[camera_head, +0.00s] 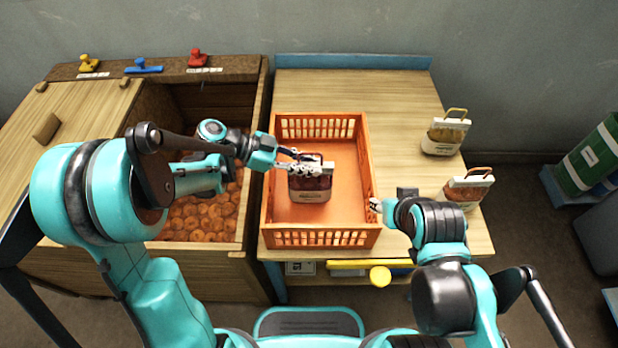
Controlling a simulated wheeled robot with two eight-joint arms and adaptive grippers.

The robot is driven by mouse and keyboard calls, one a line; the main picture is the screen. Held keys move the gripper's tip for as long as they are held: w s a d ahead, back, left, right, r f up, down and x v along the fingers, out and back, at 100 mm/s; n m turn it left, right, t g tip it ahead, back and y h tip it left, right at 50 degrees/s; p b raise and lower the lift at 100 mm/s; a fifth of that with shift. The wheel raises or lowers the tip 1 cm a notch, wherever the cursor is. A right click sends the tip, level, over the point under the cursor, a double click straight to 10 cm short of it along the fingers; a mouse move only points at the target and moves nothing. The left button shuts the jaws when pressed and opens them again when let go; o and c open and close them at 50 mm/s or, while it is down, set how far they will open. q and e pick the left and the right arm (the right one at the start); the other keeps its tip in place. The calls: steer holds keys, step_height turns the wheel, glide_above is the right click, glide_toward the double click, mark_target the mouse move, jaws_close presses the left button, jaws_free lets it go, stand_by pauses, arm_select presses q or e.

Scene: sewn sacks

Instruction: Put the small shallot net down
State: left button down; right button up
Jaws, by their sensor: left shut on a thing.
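The small shallot net (310,190), dark reddish with a pale label band and a white top, is upright within the outline of the orange crate (371,160). My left gripper (302,163) comes in from the left and is shut on its top. I cannot tell whether the net's bottom touches the crate floor. My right gripper (375,204) is at the crate's right wall, apart from the net; its fingers are too small to read.
Two similar handled bags, one yellowish (445,135) and one reddish (466,190), stand on the wooden table (400,95) right of the crate. A wooden bin (255,130) of round orange-brown produce is at left. The crate floor around the net is bare.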

mark_target(301, 174)
arm_select(q)
steer(key=shift+s+f, duration=0.15)
steer(key=shift+s, duration=0.05)
arm_select(e)
steer(key=shift+f, duration=0.1)
arm_select(q)
steer(key=shift+f+b, duration=0.95)
steer(key=shift+f, duration=1)
arm_select(e)
steer(key=shift+f, duration=0.85)
arm_select(q)
steer(key=shift+f, duration=0.15)
arm_select(e)
steer(key=shift+f, duration=0.2)
arm_select(q)
steer(key=c, duration=1.5)
jaws_free()
steer(key=shift+o, duration=0.2)
arm_select(e)
steer(key=shift+r, duration=0.1)
